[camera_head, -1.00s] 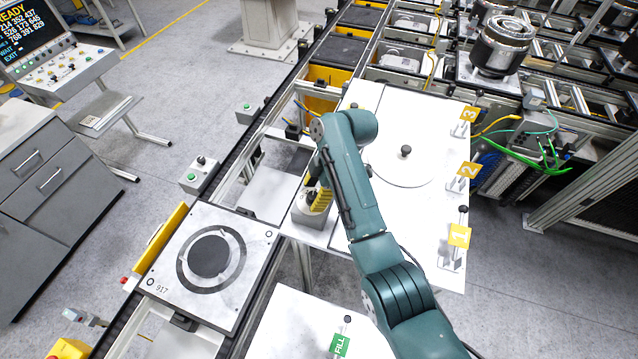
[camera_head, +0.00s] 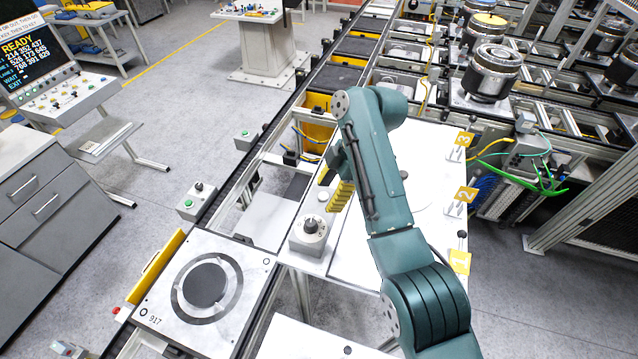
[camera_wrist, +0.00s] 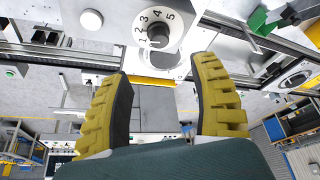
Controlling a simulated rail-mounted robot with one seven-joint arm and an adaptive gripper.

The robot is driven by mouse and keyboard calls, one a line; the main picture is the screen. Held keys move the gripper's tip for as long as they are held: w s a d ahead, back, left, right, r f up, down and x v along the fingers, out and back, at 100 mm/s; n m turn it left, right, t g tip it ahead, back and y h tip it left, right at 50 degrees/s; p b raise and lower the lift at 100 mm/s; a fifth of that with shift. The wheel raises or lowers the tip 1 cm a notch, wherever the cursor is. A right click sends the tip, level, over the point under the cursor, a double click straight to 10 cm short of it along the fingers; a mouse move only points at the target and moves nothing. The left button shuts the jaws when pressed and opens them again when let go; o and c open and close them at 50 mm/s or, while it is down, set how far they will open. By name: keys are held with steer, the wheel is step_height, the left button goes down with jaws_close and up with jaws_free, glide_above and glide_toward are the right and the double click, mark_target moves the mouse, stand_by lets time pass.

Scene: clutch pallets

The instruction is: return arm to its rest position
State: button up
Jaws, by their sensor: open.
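My gripper shows in the wrist view as two yellow ridged fingers (camera_wrist: 163,95), spread well apart with nothing between them. In the head view my green arm rises over the white worktable, and the yellow fingers (camera_head: 341,190) show partly behind the forearm. A rotary selector knob (camera_head: 311,226) on a grey box stands just below and left of the fingers. The same knob, with a numbered dial, shows in the wrist view (camera_wrist: 158,34), beyond the fingertips and apart from them.
A pallet marked 917 (camera_head: 165,318) with a dark disc sits on the conveyor at left. Yellow tags numbered 1 (camera_head: 460,262), 2 and 3 line the table's right edge. A clutch unit (camera_head: 490,75) stands at upper right. A control console (camera_head: 75,95) stands at far left.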

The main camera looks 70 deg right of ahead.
steer(key=w+a+f+n, duration=0.2)
steer(key=w+a+n, duration=0.1)
steer(key=w+a, duration=0.65)
steer(key=w+a+f+n, duration=0.2)
steer(key=w+a, duration=0.6)
steer(key=a, duration=0.2)
steer(key=w+a+r+t, duration=0.45)
steer(key=w+a, duration=0.25)
steer(key=a, duration=0.4)
steer(key=s+a+r+m+t, duration=0.2)
steer(key=a+r+m+t, duration=0.35)
steer(key=r, duration=0.95)
steer(key=s+r+m+t+h, duration=0.3)
steer(key=s+r+m+t, duration=0.3)
steer(key=r, duration=0.9)
steer(key=s+t, duration=0.2)
steer(key=s, duration=0.2)
steer(key=shift+d+r, duration=0.25)
steer(key=shift+r, duration=0.05)
